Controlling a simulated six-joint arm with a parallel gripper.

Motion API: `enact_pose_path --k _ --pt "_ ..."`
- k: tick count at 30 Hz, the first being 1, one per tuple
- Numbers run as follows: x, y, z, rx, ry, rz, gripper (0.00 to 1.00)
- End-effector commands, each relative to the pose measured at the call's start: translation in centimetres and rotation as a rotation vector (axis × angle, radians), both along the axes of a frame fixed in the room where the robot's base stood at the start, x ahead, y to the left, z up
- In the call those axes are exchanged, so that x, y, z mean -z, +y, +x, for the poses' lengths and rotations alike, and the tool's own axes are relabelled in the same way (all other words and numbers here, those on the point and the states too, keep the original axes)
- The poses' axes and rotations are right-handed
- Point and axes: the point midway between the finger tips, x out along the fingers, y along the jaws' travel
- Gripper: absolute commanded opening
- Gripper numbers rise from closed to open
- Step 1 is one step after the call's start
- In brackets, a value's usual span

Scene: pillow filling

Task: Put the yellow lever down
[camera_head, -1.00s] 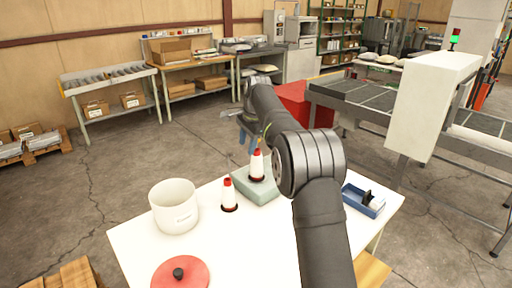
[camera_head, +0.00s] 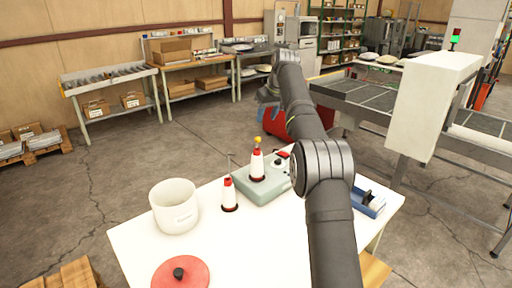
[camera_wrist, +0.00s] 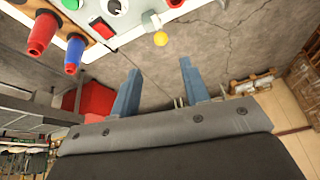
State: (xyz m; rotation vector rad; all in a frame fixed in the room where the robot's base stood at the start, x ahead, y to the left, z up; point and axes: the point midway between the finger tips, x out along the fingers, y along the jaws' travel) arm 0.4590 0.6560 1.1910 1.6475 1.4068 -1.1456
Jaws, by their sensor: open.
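The yellow lever shows as a yellow ball (camera_head: 257,140) just above a red-and-white cone in the head view. In the wrist view the yellow ball (camera_wrist: 160,39) sits at the end of a short pale stem on the edge of the control box (camera_wrist: 125,22). My gripper (camera_wrist: 158,64) is open and empty, its two blue-grey fingers apart. The ball lies past the fingertips, roughly in line with the gap and not touched. In the head view my gripper cannot be made out clearly at the far end of the arm.
The control box (camera_head: 283,188) stands on the white table (camera_head: 240,245). Red-and-white cones (camera_head: 229,193), a white pot (camera_head: 174,208), a red lid (camera_head: 181,274) and a blue tray (camera_head: 369,204) are around it. The wrist view shows red (camera_wrist: 42,33) and blue (camera_wrist: 75,53) cones beside the box.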

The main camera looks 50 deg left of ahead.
Motion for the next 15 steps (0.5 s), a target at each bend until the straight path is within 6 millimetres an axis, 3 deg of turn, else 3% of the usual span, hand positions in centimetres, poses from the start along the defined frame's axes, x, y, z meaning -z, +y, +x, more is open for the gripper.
enact_pose_path --k 15 --pt "9.5 3.9 0.2 0.001 0.003 -0.003 0.42"
